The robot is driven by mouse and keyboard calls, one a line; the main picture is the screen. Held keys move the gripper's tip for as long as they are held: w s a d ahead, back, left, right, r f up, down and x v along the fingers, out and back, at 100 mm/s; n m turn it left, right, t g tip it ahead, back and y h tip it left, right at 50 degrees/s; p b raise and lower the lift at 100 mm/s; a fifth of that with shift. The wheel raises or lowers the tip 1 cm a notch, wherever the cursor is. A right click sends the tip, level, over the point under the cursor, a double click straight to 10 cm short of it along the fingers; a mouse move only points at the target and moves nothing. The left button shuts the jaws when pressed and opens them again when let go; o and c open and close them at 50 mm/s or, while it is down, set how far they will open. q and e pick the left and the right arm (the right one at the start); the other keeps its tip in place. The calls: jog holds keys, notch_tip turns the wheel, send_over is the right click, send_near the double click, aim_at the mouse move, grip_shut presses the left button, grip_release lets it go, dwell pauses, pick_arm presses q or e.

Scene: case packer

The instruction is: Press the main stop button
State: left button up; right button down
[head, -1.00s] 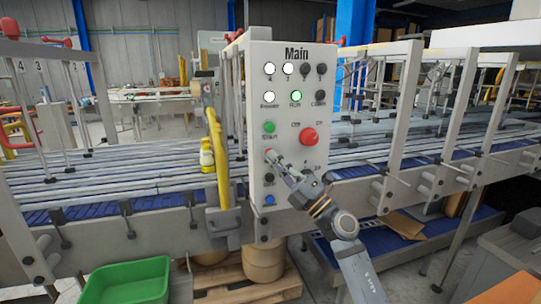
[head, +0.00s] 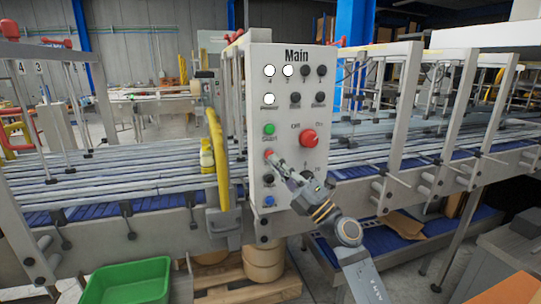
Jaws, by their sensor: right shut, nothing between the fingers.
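The grey control panel marked Main (head: 312,130) stands upright in the middle of the head view. A small red button (head: 268,153) sits on its left side, below the green start button (head: 269,130). A large red mushroom button (head: 309,139) is to the right. My right gripper (head: 276,163) is shut and empty. Its tips are at the lower right edge of the small red button; I cannot tell if they touch it. The label of that button is hidden. My left gripper is not in view.
White lamps (head: 269,99) are lit on the panel; the other lamps are dark. A blue button (head: 269,200) and black knobs sit low on the panel. A yellow curved handle (head: 218,160) stands just left. Conveyors run behind. A green bin (head: 127,281) is on the floor.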

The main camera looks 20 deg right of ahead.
jog(key=s, duration=0.5)
jog(key=shift+d, duration=0.1)
dwell(0.4)
dwell(0.4)
